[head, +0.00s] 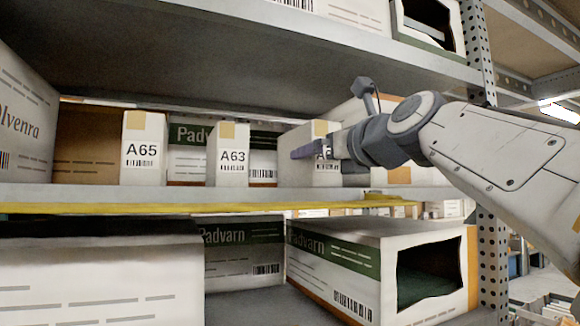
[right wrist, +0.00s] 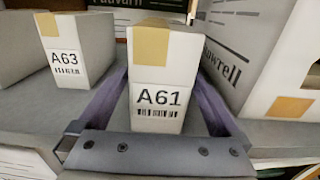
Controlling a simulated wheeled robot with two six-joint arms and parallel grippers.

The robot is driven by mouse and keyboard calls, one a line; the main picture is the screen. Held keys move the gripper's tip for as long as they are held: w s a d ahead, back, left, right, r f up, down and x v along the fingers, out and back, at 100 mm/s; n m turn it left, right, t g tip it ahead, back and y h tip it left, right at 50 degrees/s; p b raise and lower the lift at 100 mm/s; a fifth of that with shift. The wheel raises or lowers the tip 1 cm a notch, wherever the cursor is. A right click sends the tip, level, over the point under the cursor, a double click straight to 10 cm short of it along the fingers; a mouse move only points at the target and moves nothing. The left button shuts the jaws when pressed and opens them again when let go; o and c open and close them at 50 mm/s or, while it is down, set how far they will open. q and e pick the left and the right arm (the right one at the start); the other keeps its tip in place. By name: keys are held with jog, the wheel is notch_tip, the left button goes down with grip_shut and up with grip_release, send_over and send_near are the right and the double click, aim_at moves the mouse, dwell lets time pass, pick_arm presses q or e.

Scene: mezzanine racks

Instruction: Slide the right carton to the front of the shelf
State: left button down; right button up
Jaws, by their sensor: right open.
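The right carton (head: 305,174), white with a tan tape strip, stands upright on the middle shelf. In the right wrist view its front reads A61 (right wrist: 158,97). My right gripper (head: 308,152) comes in from the right and covers part of its label. In the right wrist view the open fingers (right wrist: 161,74) lie on either side of the carton; I cannot tell whether they touch it. Cartons A63 (head: 232,154) and A65 (head: 143,147) stand in a row to its left. My left gripper is out of view.
The shelf front (head: 120,196) has a yellow strip below it. A Padvarn box (head: 187,160) stands behind the cartons, and a larger white box (right wrist: 245,50) is close on the right. Another shelf (head: 200,40) hangs above. A perforated post (head: 488,230) stands at right.

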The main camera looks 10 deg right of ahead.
jog(key=shift+b+v, duration=1.15)
jog(key=shift+v, duration=1.8)
